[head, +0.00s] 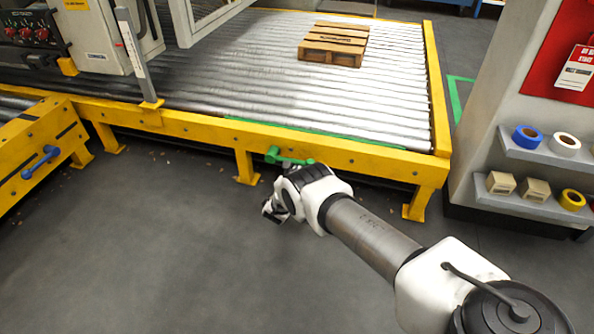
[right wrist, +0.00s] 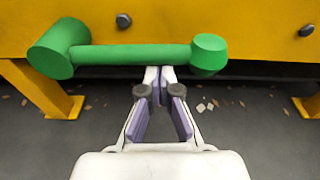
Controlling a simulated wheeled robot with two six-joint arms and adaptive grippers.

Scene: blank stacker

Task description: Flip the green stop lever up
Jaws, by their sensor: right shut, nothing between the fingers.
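The green stop lever (head: 288,159) is on the yellow front rail of the roller conveyor. In the right wrist view the green lever (right wrist: 135,54) lies about level, with its thick hub at the left and its knob at the right. My right gripper (head: 272,210) is at the rail, just below the lever. In the right wrist view my right gripper (right wrist: 160,72) has its fingertips together with nothing between them, at the lower edge of the bar near the knob. I cannot tell whether they touch it. My left gripper is not in view.
The yellow rail (head: 350,157) runs along the roller conveyor (head: 260,75), on yellow legs. A wooden pallet (head: 333,45) lies on the rollers at the back. A blue lever (head: 41,161) is on another yellow frame at the left. Shelves with tape rolls (head: 527,137) stand right. The front floor is clear.

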